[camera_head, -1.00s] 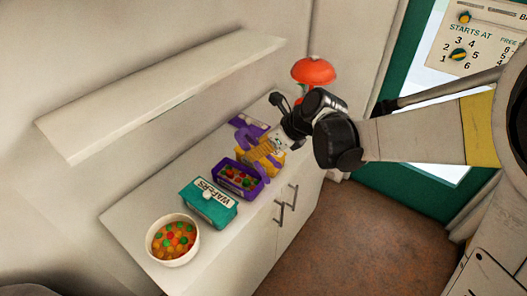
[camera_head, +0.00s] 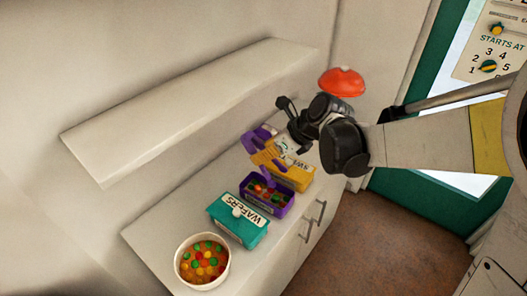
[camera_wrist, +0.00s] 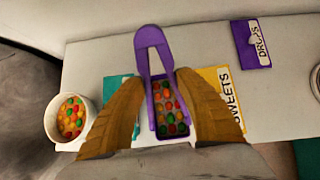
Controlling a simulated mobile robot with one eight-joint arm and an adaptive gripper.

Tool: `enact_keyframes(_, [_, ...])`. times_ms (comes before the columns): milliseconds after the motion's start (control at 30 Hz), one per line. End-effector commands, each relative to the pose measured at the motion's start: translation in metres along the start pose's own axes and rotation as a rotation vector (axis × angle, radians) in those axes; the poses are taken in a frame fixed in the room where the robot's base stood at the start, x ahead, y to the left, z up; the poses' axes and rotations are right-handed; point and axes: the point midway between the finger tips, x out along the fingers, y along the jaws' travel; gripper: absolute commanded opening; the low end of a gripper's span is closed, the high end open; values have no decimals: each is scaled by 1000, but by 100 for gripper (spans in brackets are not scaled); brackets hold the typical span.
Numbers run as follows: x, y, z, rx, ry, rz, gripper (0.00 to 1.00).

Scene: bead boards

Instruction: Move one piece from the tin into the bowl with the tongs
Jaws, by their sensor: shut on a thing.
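The purple tongs (camera_wrist: 152,40) are held between the tan fingers of my gripper (camera_wrist: 164,112), with their rounded bend at the top in the wrist view. In the head view my gripper (camera_head: 270,155) holds the tongs (camera_head: 272,174) above the open purple tin (camera_head: 284,210). The tin (camera_wrist: 154,128) holds several red, green and orange pieces, seen between the fingers in the wrist view. I cannot tell whether a piece is between the tong tips. The white bowl (camera_head: 181,268) of coloured pieces stands at the near left end of the counter; it also shows in the wrist view (camera_wrist: 52,128).
A closed teal WAFERS tin (camera_head: 238,226) stands between the bowl and purple tin. A yellow SWEETS tin (camera_head: 297,178) stands beyond. A flat purple DROPS lid (camera_wrist: 250,43) lies on the counter (camera_wrist: 290,100). A white shelf (camera_head: 190,105) overhangs the back.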

Motion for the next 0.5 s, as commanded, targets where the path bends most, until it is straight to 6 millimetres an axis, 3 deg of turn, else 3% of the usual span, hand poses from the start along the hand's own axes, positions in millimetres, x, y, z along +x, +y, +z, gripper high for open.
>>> enact_keyframes(500, [34,0,-29,0,0,0,34])
